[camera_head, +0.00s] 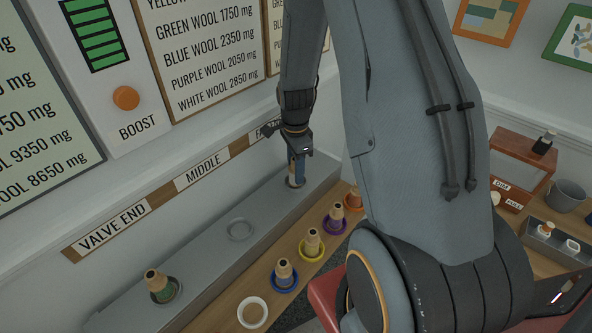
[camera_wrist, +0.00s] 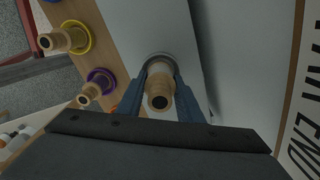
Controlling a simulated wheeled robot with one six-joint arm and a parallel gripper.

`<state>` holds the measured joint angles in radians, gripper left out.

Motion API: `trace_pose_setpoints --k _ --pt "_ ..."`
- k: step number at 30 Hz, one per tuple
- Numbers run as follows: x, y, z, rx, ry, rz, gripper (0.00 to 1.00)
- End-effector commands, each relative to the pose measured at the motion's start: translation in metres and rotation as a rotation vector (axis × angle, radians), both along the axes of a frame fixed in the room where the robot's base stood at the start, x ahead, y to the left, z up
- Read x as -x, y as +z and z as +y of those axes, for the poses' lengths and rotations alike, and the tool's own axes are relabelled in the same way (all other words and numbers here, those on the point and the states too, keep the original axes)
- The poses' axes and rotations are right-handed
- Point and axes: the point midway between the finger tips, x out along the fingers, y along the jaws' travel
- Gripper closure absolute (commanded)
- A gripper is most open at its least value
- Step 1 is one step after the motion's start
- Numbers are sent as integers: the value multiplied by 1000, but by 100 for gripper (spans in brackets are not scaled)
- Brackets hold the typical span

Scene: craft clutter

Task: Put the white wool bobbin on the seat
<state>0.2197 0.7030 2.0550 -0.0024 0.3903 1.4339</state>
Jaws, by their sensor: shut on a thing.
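My gripper (camera_head: 296,179) is shut on a wooden bobbin at the far end of the grey ledge (camera_head: 190,262). In the wrist view the bobbin (camera_wrist: 158,85) stands between my two blue fingers, its hollow top facing the camera. Its wool is mostly hidden; the little that shows looks pale. A grey ring seat (camera_wrist: 158,57) lies around or just under its lower end; I cannot tell whether it rests fully down. The middle ring seat (camera_head: 240,229) is empty. A bobbin with green wool (camera_head: 160,287) stands in the valve-end seat.
On the wooden shelf beside the ledge, bobbins stand in blue (camera_head: 284,276), yellow (camera_head: 312,244), purple (camera_head: 335,219) and orange (camera_head: 353,198) rings. The white ring (camera_head: 252,312) is empty. A labelled wall strip (camera_head: 156,197) runs behind the ledge.

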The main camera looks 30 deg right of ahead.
Motion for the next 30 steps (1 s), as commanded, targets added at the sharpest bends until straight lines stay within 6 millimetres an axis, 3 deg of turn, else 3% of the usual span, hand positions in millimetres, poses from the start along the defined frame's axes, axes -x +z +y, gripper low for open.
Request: trace_pose_setpoints --k 14,15,17,30 --pt "0 -10 0 0 0 -1 89" --pt "0 -9 0 0 0 -1 60" --pt "0 -9 0 0 0 -1 50" --pt "-1 -1 0 0 0 -3 48"
